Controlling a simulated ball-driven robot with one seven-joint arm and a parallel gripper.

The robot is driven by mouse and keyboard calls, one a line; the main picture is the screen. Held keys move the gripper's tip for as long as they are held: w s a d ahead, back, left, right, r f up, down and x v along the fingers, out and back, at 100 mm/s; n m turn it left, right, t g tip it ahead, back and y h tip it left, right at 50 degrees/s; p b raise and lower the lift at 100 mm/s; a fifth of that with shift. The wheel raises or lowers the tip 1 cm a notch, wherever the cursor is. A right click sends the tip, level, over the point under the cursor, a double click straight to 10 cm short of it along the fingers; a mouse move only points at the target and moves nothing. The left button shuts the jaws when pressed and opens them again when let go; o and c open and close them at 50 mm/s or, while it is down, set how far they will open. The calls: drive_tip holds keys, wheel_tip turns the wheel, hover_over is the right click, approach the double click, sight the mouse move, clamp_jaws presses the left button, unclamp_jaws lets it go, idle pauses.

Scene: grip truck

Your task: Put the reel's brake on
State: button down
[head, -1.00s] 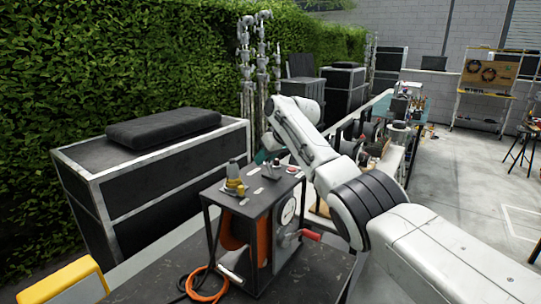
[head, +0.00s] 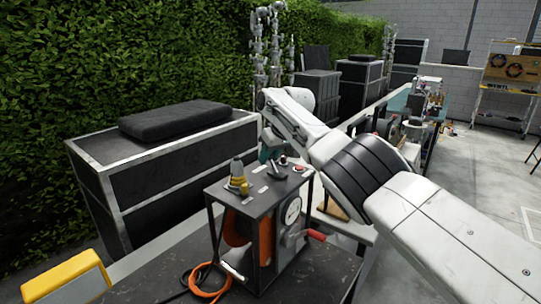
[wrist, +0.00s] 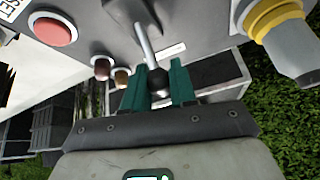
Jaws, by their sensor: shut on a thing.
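The reel (head: 238,228) is orange and sits in a black frame box with a grey top panel (head: 262,190). In the wrist view, a lever (wrist: 146,42) with a thin metal stem and a black ball knob (wrist: 158,80) stands out of the panel. My gripper (wrist: 159,84) has teal fingers on both sides of the knob and is shut on it. In the head view, my gripper (head: 267,153) is at the far edge of the panel, and my arm partly hides it; the lever is hard to make out there.
A red button (wrist: 52,32) and a yellow-and-grey connector (wrist: 282,35) are on the panel on either side of the lever. A dial (head: 292,211) and a red-handled crank (head: 316,235) are on the box's side. A black case (head: 165,170) stands behind, left.

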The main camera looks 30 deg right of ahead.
drive_tip(key=shift+r, duration=0.15)
drive_tip(key=c, duration=1)
unclamp_jaws()
drive_tip(key=shift+o, duration=0.2)
